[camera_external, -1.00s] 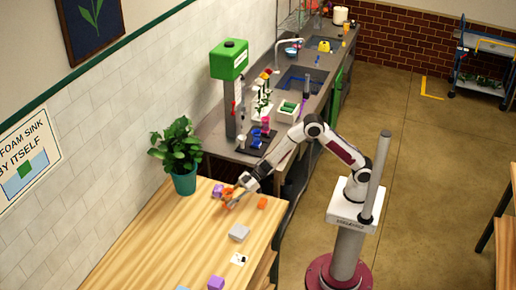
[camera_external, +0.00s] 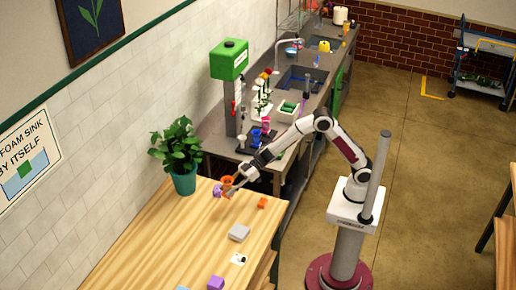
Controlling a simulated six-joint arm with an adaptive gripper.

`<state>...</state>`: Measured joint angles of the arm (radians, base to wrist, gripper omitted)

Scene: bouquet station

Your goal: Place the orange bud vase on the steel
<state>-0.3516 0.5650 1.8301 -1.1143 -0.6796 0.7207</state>
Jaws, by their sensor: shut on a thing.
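The orange bud vase (camera_external: 228,181) is in the jaws of my gripper (camera_external: 230,187), over the far end of the wooden table (camera_external: 165,240). It looks roughly upright and seems a little above the tabletop, though the gap is hard to judge. My gripper is shut on it, and the fingers partly hide its lower part. The steel appears to be the grey counter (camera_external: 213,137) with the sink, beyond the table.
A purple object (camera_external: 217,191) sits close by the vase. A potted plant (camera_external: 184,180) stands to the left. The counter holds a green-topped dispenser (camera_external: 229,59), a flower rack (camera_external: 262,105) and a white bin (camera_external: 288,112).

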